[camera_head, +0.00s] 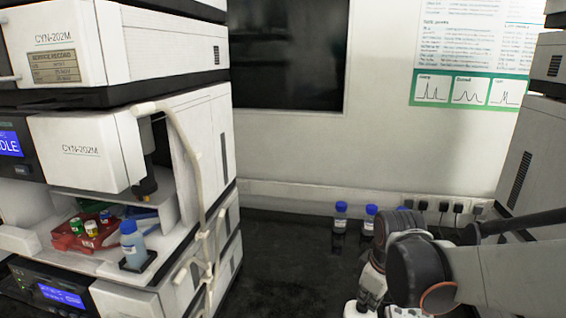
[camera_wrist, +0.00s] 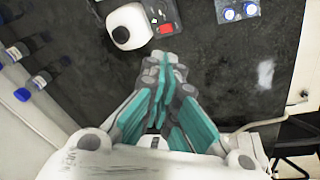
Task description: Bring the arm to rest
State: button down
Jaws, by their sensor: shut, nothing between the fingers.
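My arm (camera_head: 415,270) is folded at the lower right of the head view, in front of the right-hand stack. My gripper (camera_wrist: 160,62) is in the wrist view, its teal-padded fingers drawn together and shut with nothing between them. It is over the dark bench top, apart from the objects around it. In the head view the fingertips cannot be made out clearly.
A white instrument stack (camera_head: 190,150) with pale tubing stands at left, another stack (camera_head: 535,140) at right. Blue-capped bottles (camera_head: 340,217) stand by the back wall. The bench middle (camera_head: 285,265) is clear.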

jog(key=s+r+m+t, duration=0.2)
jog(key=s+r+m, duration=0.2)
jog(key=s, duration=0.3)
jog(key=s+r+m+t, duration=0.2)
jog(key=s+r+m, duration=0.2)
jog(key=s, duration=0.3)
jog(key=shift+s+r+m, duration=0.15)
jog(key=shift+r+m, duration=0.05)
jog(key=shift+m, duration=0.4)
jog(key=shift+a, duration=0.1)
